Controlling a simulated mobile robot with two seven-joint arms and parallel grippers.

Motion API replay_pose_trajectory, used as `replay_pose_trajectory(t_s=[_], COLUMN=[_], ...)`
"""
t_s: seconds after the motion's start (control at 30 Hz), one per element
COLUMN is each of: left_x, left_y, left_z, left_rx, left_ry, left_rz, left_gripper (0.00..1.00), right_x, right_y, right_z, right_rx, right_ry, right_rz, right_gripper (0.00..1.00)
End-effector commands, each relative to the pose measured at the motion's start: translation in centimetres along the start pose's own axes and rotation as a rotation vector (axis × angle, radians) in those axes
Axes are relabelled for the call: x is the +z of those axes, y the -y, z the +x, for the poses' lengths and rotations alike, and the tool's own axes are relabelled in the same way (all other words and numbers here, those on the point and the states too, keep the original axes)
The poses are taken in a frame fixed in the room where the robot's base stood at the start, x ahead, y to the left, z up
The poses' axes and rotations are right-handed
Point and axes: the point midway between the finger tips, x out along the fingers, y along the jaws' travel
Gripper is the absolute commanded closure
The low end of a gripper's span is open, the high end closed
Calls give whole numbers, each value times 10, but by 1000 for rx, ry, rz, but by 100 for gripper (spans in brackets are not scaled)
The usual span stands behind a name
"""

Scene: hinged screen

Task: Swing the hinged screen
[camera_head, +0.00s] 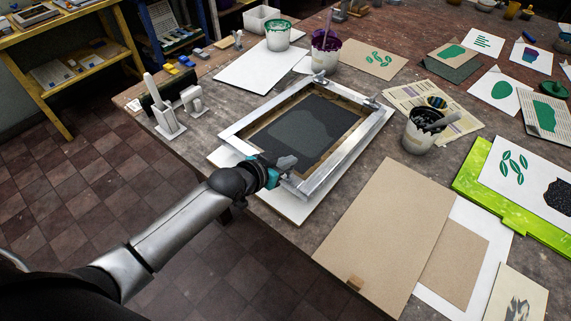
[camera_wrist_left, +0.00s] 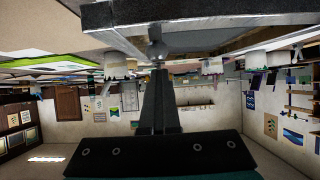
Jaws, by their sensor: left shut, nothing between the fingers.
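The hinged screen (camera_head: 344,155) is a silvery rectangular frame with a dark mesh panel and a paler grey patch. It lies low over a white board (camera_head: 218,157) on the table, with clamp-like hinge fittings (camera_head: 372,102) at its far edge. My left gripper (camera_head: 287,163) is shut and empty at the middle of the screen's near rail, hiding part of it. In the left wrist view, which is upside down, the shut fingers (camera_wrist_left: 157,55) point at the frame's edge (camera_wrist_left: 205,22); I cannot tell whether they touch it. My right gripper is not in view.
A brown board (camera_head: 385,235) lies in front at the right. A white holder (camera_head: 168,122) stands at the left. Bare tiled floor is at the lower left.

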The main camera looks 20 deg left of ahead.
Motion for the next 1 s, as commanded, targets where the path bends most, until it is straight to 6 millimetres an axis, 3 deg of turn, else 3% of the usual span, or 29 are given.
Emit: replay_pose_trajectory(t_s=[0.8, 1.0], left_x=[-66, -73], left_y=[-1, -1], left_z=[-21, -22], left_rx=[2, 2], left_ry=[18, 20], left_rz=[-1, -2], left_gripper=[100, 100], right_x=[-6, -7], right_y=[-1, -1], right_z=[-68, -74], right_rx=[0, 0], right_ry=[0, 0], right_rz=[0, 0], right_gripper=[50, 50])
